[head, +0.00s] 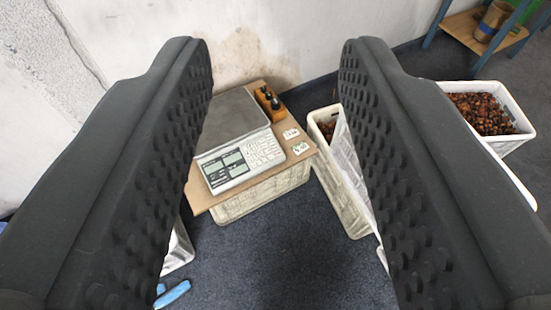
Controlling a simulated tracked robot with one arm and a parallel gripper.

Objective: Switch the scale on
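The scale (243,161) stands on a brown board in the middle of the view, between my fingers. It has a flat grey weighing plate (232,117) and a light front panel with a keypad and display windows. The displays look greenish-grey; whether they show digits is too small to tell. My gripper (274,150) is open wide, with its two black studded fingers on either side and nothing between them. It is above and well apart from the scale. The left finger hides the scale's left edge.
The board (205,197) lies on an upturned-looking light crate (263,196). A wooden block with dark items (268,101) and small white tags (300,148) are on it. White crates (510,142) of chestnuts stand right. Blue objects (172,294) lie on the dark floor. A wall closes the back.

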